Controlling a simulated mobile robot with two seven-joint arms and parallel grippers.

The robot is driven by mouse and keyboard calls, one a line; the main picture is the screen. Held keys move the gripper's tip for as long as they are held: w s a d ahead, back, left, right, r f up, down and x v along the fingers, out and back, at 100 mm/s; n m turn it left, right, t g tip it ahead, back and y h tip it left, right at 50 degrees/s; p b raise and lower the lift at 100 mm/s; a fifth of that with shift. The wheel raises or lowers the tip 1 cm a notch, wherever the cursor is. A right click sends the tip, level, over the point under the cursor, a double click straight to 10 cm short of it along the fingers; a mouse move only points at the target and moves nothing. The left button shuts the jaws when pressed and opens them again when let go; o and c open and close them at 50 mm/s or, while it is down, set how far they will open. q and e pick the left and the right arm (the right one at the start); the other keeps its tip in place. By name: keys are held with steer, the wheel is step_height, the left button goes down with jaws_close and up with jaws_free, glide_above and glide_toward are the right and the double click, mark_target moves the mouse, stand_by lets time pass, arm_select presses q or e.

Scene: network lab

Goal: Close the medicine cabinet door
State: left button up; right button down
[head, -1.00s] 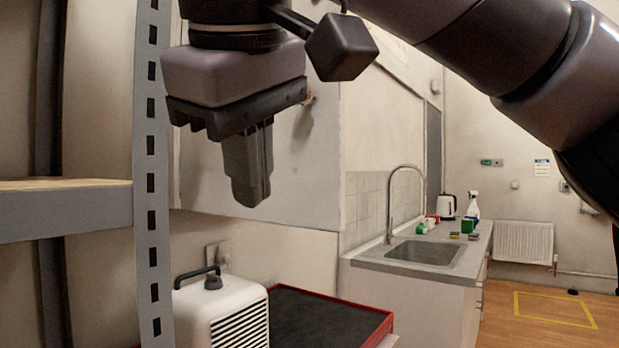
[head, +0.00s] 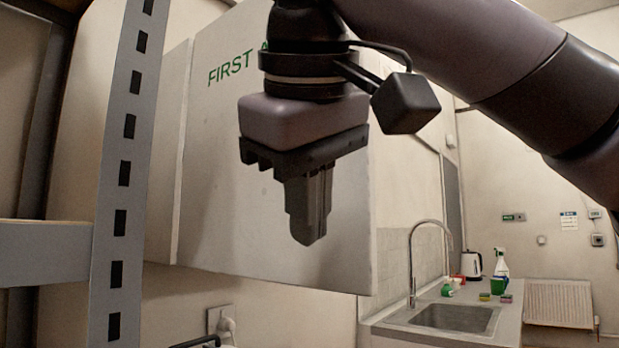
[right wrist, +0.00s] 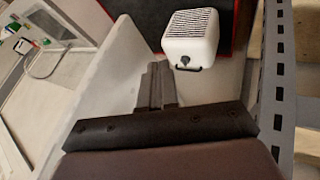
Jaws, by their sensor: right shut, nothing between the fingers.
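The white medicine cabinet hangs on the wall in the middle of the head view. Its door (head: 225,190) carries green lettering, "FIRST A…", partly hidden by my right arm. A narrow seam runs down the left edge between door and cabinet side (head: 164,185). I cannot tell if the door is fully shut. My right gripper (head: 308,240) is shut and empty, pointing down in front of the door's face. In the right wrist view its fingers (right wrist: 157,85) are together, beside a pale panel. Contact with the door cannot be told. My left gripper is not in view.
A grey perforated shelf post (head: 122,200) stands close at the left. A white heater (right wrist: 190,38) sits below, near a dark red-edged surface. A counter with a sink (head: 455,318) and tap lies to the right, with a kettle and bottles behind.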

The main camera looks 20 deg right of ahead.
mark_target(332, 258)
steer(key=w+d, duration=0.2)
steer(key=d, duration=0.1)
steer(key=shift+w+d+f, duration=0.1)
steer(key=shift+w+f, duration=0.25)
steer(key=shift+f, duration=0.05)
steer(key=shift+w+d, duration=0.15)
steer(key=shift+w+r, duration=0.1)
